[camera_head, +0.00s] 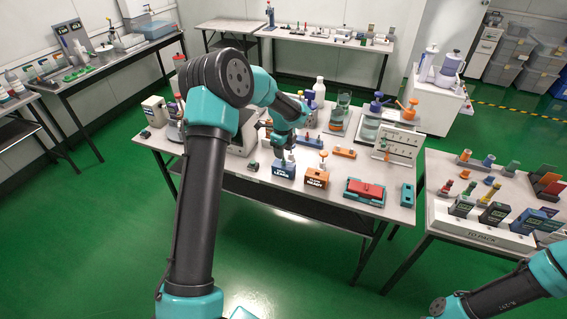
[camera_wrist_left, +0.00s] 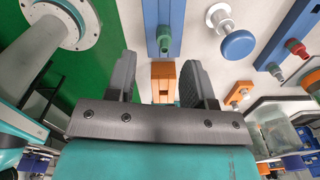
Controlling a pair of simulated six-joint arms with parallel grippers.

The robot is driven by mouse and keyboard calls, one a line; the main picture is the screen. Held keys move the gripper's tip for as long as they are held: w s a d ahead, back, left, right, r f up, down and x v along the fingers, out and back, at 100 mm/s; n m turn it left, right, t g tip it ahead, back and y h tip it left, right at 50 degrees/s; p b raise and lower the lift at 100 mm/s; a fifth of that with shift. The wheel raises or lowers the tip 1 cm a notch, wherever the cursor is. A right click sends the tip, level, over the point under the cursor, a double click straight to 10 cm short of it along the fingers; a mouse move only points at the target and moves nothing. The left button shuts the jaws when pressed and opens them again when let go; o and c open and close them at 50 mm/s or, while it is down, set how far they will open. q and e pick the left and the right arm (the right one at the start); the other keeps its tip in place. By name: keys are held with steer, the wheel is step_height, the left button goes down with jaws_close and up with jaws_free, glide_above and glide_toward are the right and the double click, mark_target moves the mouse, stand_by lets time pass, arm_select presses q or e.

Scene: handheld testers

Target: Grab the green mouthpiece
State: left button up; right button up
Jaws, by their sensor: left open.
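A small green mouthpiece (camera_wrist_left: 164,42) shows in the left wrist view at the end of a long blue body (camera_wrist_left: 165,14), just beyond my fingertips. I cannot pick it out surely in the head view. My left gripper (camera_wrist_left: 159,68) is open, its two dark fingers apart. An orange block (camera_wrist_left: 163,80) shows in the gap between them; I cannot tell its distance from the fingers. In the head view my left gripper (camera_head: 286,153) is over the front of the middle table, by a blue labelled box (camera_head: 284,169). My right gripper is not in view.
An orange labelled box (camera_head: 316,177) stands right of the blue box. A tray with a red block (camera_head: 366,191) and a teal block (camera_head: 407,195) lie farther right. Bottles stand behind. A round blue knob (camera_wrist_left: 237,43) is right of the fingers in the wrist view.

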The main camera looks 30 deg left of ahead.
mark_target(283, 162)
arm_select(q)
steer(key=f, duration=0.5)
steer(key=shift+w, duration=0.25)
jaws_close()
stand_by(0.4)
